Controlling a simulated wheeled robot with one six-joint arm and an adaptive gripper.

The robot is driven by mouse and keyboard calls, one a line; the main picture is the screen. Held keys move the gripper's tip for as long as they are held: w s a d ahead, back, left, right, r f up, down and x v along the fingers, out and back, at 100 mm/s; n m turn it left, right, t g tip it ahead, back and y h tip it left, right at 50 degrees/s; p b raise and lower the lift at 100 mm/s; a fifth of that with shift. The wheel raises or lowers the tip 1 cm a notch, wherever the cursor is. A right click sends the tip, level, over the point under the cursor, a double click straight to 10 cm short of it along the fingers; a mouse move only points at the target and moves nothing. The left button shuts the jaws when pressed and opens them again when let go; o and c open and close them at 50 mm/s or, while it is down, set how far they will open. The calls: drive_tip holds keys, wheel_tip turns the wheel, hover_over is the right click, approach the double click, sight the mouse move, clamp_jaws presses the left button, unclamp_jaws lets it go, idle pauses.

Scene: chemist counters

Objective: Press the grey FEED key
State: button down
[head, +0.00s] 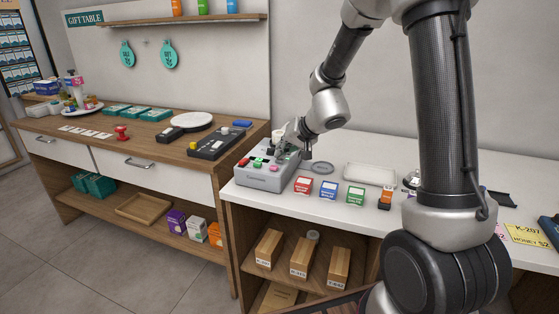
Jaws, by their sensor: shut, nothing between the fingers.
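A grey machine (264,178) stands at the left end of the white counter. Its sloped top carries small coloured keys, among them a red key (244,162) and a green key (258,162). I cannot make out a grey FEED key; key labels are too small to read, and my gripper covers part of the top. My gripper (281,151) is shut and empty, over the back part of the machine. I cannot tell whether its tips touch the machine.
Red (303,185), blue (329,190) and green (355,194) small boxes stand right of the machine. A white tray (370,173) and a grey ring (322,168) lie behind them. A wooden counter (150,133) with a dark device (212,143) adjoins at left.

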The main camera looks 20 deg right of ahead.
drive_tip(key=shift+r, duration=0.65)
drive_tip(key=shift+r, duration=2.55)
